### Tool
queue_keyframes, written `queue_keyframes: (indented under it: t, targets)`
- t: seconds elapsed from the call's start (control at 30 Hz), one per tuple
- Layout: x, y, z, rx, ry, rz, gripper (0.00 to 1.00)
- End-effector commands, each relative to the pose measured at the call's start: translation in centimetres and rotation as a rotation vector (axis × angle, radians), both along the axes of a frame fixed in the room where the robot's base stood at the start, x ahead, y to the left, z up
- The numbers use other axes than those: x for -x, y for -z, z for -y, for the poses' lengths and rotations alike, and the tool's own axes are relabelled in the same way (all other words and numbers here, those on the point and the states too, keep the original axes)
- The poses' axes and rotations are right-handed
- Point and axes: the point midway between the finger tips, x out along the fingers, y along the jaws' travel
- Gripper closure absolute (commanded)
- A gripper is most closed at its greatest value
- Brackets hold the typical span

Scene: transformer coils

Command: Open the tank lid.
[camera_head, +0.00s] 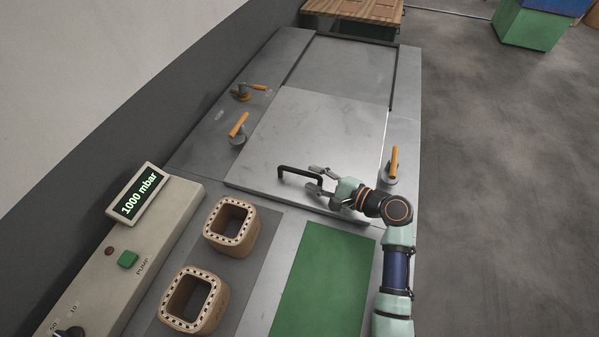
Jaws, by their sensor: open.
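The tank lid (312,128) is a flat grey metal plate lying on the tank top. Its black bar handle (300,170) stands near the lid's front edge. My gripper (310,178) is open, and its fingers are at the right part of the handle. I cannot tell whether the fingers touch the handle or whether the bar lies between them. My arm reaches in from the lower right and hides part of the lid's front right corner.
In front are two coils (231,226) (193,299), a green mat (325,280) and a pump panel (128,258) whose display (138,196) reads 1000 mbar.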

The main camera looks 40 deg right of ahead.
Motion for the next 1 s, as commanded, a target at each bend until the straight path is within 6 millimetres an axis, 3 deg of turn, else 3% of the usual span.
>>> queue_keyframes:
  t: [0.1,0.23,0.57,0.8,1.0]
  targets:
    - [-2.3,0.8,-0.6,0.0,-0.005,0.0,0.59]
    - [-3.9,1.1,-0.8,0.001,-0.003,0.0,0.59]
    - [-4.5,1.0,-0.8,0.002,0.0,0.0,0.59]
    - [-4.5,1.0,-0.8,0.002,-0.002,0.0,0.99]
    - [-4.5,1.0,-0.9,0.002,-0.002,0.0,1.0]
